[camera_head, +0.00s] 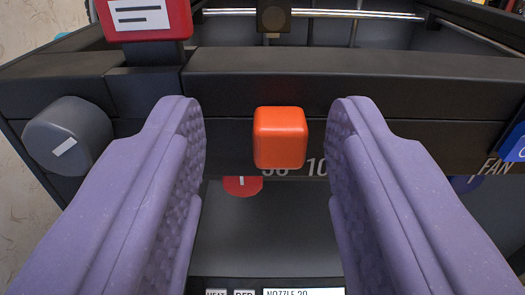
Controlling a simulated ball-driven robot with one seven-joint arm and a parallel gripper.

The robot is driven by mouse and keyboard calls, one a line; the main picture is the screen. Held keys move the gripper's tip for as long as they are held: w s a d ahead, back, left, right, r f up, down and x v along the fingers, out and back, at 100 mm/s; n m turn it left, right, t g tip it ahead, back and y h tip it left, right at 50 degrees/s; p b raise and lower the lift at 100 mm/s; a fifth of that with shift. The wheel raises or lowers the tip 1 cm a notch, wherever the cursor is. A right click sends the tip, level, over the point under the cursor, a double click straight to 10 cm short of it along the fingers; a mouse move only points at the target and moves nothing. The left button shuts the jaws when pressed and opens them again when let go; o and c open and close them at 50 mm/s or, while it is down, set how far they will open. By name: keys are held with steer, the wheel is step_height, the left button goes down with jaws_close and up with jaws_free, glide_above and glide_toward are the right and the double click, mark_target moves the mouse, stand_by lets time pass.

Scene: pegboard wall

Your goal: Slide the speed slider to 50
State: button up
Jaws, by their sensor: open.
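An orange slider knob (279,137), a rounded block, sticks out from the dark front panel in the middle of the camera_head view. Part of a white number scale (316,167) shows just below it, and the knob and my fingers hide some of its digits. My gripper (266,125) is open, with one purple finger on each side of the knob. A gap shows between the knob and each finger, and nothing is held.
A grey round knob (68,137) is at the left. A red block with a white label (145,18) stands at the upper left. A red disc (243,186) shows below the slider. A blue part (514,143) near the FAN label is at the right edge. A display (302,291) shows at the bottom.

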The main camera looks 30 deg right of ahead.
steer(key=v, duration=0.7)
steer(key=shift+s+a+p, duration=0.25)
steer(key=shift+s+p, duration=0.05)
steer(key=shift+p, duration=0.1)
steer(key=shift+w, duration=0.1)
steer(key=w+a+r+n+t+y+b, duration=0.1)
steer(key=w+a+r+y, duration=0.15)
steer(key=r, duration=0.45)
steer(key=w+a+r+n+y+b, duration=0.1)
steer(key=w+a+r+y, duration=0.15)
steer(key=r, duration=0.55)
steer(key=w+a+r+n+t+y+b, duration=0.1)
steer(key=w+a+r+y, duration=0.1)
steer(key=a+r+y, duration=0.35)
steer(key=s+r+n+g+b, duration=0.1)
steer(key=s+r+n+b, duration=0.1)
steer(key=s+r, duration=1.5)
step_height(320, 180, up, 4)
steer(key=shift+f+n+g, duration=0.1)
steer(key=shift+n+g, duration=0.2)
steer(key=shift+n, duration=0.6)
steer(key=shift+s+h, duration=0.1)
steer(key=shift+h, duration=0.15)
